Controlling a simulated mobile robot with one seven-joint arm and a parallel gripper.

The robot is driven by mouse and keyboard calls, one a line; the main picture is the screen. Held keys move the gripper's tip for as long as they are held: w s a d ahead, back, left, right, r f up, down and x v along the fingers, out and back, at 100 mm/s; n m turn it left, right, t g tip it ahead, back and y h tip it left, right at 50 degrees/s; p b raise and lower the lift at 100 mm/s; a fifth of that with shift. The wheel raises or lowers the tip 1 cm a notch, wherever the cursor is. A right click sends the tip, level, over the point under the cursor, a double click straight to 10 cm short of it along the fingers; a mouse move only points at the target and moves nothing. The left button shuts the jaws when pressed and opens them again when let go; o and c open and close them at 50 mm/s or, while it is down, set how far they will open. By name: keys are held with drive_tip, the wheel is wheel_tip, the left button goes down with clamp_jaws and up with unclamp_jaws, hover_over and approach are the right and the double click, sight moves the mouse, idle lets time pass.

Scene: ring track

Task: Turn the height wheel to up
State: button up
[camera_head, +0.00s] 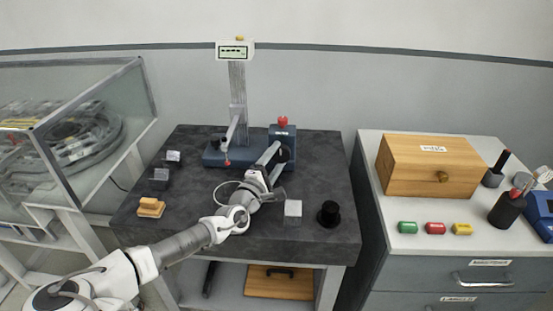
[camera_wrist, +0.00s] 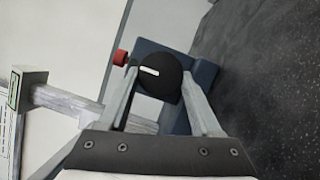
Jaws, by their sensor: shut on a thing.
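The height wheel is a round black knob (camera_wrist: 165,87) with a short white mark on its face, on the front of a blue block (camera_wrist: 203,70). In the wrist view the mark lies left of the knob's middle, on the side toward the red cap, slightly slanted. My gripper (camera_wrist: 159,74) is shut on the wheel, one finger on each side. In the head view my gripper (camera_head: 276,155) reaches the blue block (camera_head: 283,135), and the wheel (camera_head: 284,153) is partly hidden by it.
A red cap (camera_head: 283,121) tops the block. A gauge column with a display (camera_head: 235,50) and probe arm stands left of it. A clear cube (camera_head: 293,208) and black round piece (camera_head: 329,213) are in front. A glass case (camera_head: 75,120) stands left.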

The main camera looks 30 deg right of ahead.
drive_tip(key=o, duration=1.4)
drive_tip(key=shift+c, duration=0.2)
drive_tip(key=b+v, duration=0.3)
drive_tip(key=v, duration=0.7)
drive_tip(key=shift+f, duration=0.15)
drive_tip(key=shift+b+v, duration=0.5)
drive_tip(key=shift+v, duration=0.5)
drive_tip(key=shift+s, duration=0.1)
